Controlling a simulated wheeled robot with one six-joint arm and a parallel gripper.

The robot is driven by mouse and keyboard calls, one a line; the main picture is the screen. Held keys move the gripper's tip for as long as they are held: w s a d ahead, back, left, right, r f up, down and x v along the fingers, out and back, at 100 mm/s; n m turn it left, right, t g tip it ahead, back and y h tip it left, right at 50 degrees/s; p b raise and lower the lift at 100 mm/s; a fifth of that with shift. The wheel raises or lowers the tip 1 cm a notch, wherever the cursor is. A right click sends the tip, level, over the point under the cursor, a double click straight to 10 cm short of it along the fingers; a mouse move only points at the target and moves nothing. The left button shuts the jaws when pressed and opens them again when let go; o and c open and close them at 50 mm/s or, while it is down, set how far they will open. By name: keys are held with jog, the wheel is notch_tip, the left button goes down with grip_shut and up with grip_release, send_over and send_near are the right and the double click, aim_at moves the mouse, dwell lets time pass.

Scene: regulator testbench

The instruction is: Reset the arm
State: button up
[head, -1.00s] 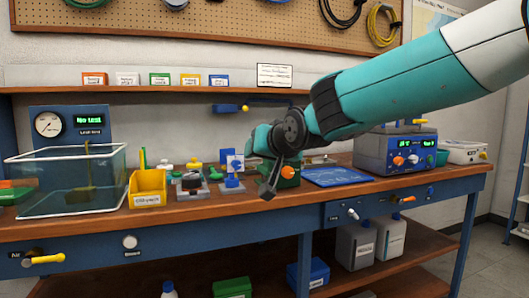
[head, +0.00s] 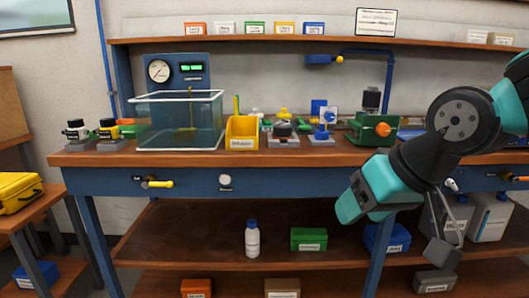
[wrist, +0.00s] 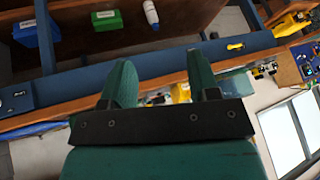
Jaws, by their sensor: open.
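My gripper shows in the wrist view (wrist: 160,62). Its two green fingers stand apart with nothing held between them. The bench's wooden edge and blue front pass beyond the fingertips. In the head view my arm enters from the right and bends down in front of the bench (head: 330,180). The arm's end hangs below the benchtop, over the lower shelf region. The fingertips cannot be made out clearly there. The arm hides part of the bench's right side.
On the bench stand a glass tank (head: 178,125), a yellow bin (head: 242,133) and a green device with an orange knob (head: 375,130). A white bottle (head: 252,240), a green box (head: 308,239) and a blue box (head: 387,238) stand on the lower shelf.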

jog(key=s+f+n+g+p, duration=0.25)
jog(key=s+n+g, duration=0.2)
jog(key=s, duration=1.05)
notch_tip(320, 180, up, 20)
jog(key=p, duration=1.9)
jog(key=shift+w+m, duration=0.35)
jog(key=shift+m, duration=0.1)
